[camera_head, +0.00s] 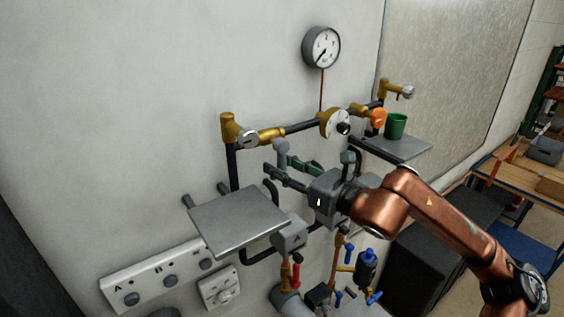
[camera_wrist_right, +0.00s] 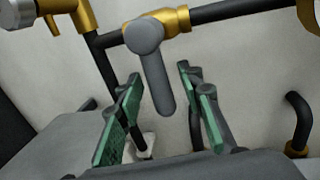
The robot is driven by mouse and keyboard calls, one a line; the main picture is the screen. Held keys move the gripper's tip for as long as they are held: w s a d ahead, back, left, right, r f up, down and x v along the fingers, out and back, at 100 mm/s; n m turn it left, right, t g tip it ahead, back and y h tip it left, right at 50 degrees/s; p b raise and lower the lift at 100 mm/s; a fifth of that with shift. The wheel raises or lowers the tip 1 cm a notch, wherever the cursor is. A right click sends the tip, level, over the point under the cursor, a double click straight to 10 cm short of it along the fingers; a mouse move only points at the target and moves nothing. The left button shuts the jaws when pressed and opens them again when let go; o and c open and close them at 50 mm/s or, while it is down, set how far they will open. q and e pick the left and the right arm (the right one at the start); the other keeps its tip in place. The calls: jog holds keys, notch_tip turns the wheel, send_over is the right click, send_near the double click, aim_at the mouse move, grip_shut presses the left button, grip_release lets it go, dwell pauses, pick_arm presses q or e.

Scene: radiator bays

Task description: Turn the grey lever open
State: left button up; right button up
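The grey lever (camera_head: 281,152) hangs down from the brass valve on the black pipe. In the right wrist view the lever (camera_wrist_right: 155,75) has a round hub at the top and a handle pointing down, tilted slightly right. My right gripper (camera_head: 278,164) is open with its green-padded fingers reaching toward the wall. In the right wrist view the handle shows between the two fingers of the gripper (camera_wrist_right: 159,74), with clear gaps on both sides. Whether the handle's end is level with the fingertips in depth I cannot tell. My left gripper is not in view.
A grey shelf (camera_head: 237,219) juts out below and left of the lever. A white-faced valve wheel (camera_head: 332,123) and an orange knob (camera_head: 378,117) sit right along the pipe. A green cup (camera_head: 395,125) stands on another shelf (camera_head: 408,149). A gauge (camera_head: 321,47) hangs above.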

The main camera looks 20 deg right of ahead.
jog(key=c, duration=0.7)
grip_shut()
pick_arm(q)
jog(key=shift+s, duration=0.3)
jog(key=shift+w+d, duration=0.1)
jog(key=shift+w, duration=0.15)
